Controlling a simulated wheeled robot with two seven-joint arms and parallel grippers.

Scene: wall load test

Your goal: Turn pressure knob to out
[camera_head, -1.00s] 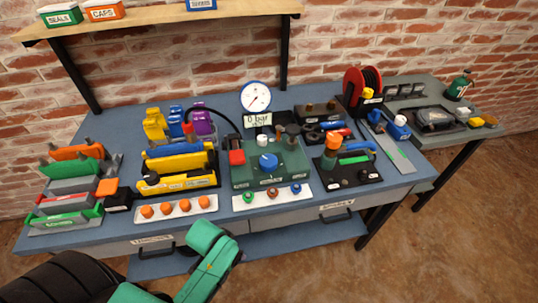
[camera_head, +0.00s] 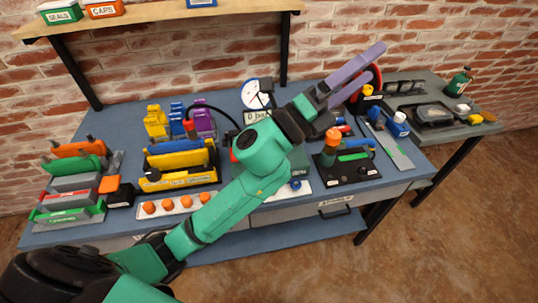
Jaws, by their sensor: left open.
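The green pressure unit (camera_head: 299,161) stands mid-bench, mostly covered by my left arm. The round white gauge (camera_head: 250,93) shows behind the arm, partly covered. The display under it (camera_head: 254,116) is partly covered and shows a 0. My left gripper (camera_head: 376,61) has two long purple fingers, spread apart and empty. It is raised above the back right of the bench, in front of the red reel in the picture, up and to the right of the pressure unit. My right gripper is not in view.
A dark block with an orange-topped green handle (camera_head: 330,146) stands right of the arm. Yellow stands (camera_head: 180,160) and a tray of orange knobs (camera_head: 172,205) are at left. A shelf (camera_head: 160,14) hangs above. A side table (camera_head: 440,110) adjoins at right.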

